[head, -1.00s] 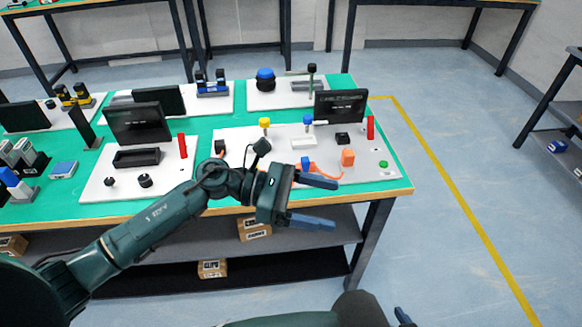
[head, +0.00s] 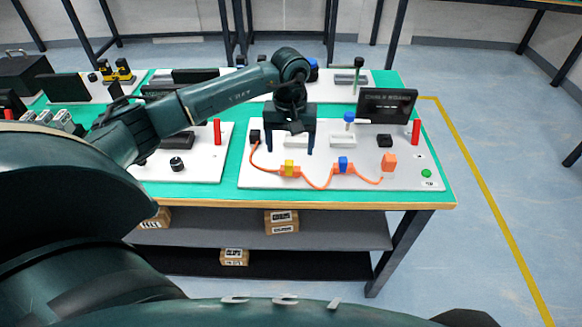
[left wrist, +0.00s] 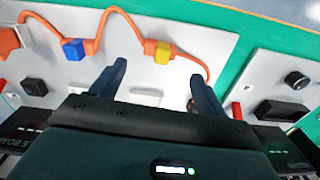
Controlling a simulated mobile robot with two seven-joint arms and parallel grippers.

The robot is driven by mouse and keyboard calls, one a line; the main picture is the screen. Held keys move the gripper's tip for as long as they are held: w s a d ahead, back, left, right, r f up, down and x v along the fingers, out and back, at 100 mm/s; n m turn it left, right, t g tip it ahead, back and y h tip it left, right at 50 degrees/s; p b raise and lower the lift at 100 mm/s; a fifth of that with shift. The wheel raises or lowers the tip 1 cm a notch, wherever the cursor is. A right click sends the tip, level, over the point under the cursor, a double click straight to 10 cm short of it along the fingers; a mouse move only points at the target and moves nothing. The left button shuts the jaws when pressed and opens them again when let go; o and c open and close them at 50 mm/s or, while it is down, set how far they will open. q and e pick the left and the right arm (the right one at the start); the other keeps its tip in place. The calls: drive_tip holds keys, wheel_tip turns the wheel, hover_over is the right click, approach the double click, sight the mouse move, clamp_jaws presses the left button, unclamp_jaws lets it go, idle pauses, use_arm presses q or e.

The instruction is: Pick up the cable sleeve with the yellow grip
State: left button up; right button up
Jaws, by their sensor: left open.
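An orange cable (head: 318,184) lies in waves across the white board, running from a black block to an orange block. A sleeve with a yellow grip (head: 289,168) sits on the cable, left of a sleeve with a blue grip (head: 343,163). In the left wrist view the yellow grip (left wrist: 162,53) shows beyond and between the spread fingertips, and the blue grip (left wrist: 73,49) lies to its left. My left gripper (head: 296,150) is open and empty, pointing down just behind the yellow grip. My right gripper is not in view.
A black screen (head: 387,105) and a red post (head: 416,132) stand at the board's back right. A blue-topped post (head: 349,117) stands behind the cable. The orange block (head: 388,162) and a green button (head: 426,173) are at right.

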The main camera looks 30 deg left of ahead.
sight(290, 162)
use_arm(q)
drive_tip(key=f, duration=0.3)
drive_tip(key=f+p, duration=0.1)
drive_tip(key=f, duration=0.2)
drive_tip(key=shift+s+d+f, duration=0.15)
drive_tip(key=shift+s+f, duration=0.05)
drive_tip(key=c, duration=1.1)
